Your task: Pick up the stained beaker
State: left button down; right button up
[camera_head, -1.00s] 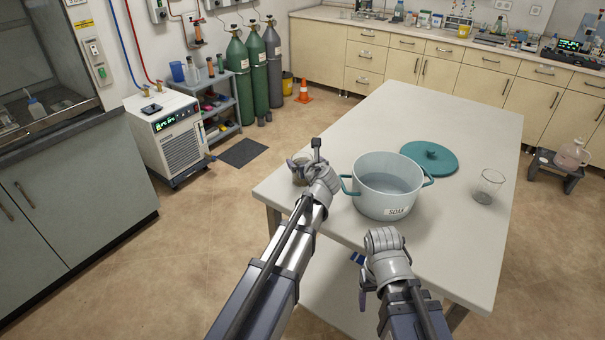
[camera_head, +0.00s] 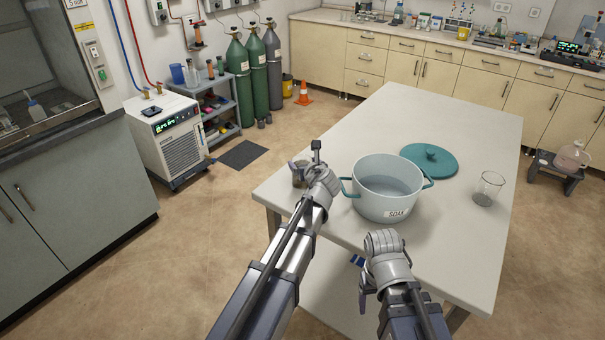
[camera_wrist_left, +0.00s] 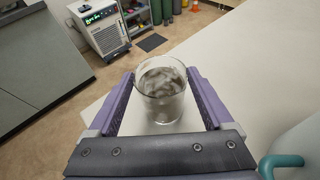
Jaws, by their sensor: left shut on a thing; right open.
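The stained beaker (camera_wrist_left: 162,92) is a clear glass with grey-brown smudges. In the left wrist view it stands between the two purple fingers of my left gripper (camera_wrist_left: 162,95), which is shut on it. In the head view the beaker (camera_head: 299,174) shows at the table's left edge, partly hidden by my left wrist. My right gripper (camera_head: 366,282) is open and empty at the table's front edge; its fingers are mostly hidden by the wrist. A second glass beaker (camera_head: 487,189) stands at the table's right side, with a greyish lower part.
A pale blue pot (camera_head: 386,188) labelled "SOAK" stands just right of my left gripper on the white table (camera_head: 450,250). Its teal lid (camera_head: 429,160) lies behind it. The table's far end is clear. Gas cylinders (camera_head: 255,75) and a chiller (camera_head: 167,137) stand beyond.

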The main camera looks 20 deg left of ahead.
pick_arm(q)
notch_tip(320, 180, up, 10)
jog(key=p, duration=1)
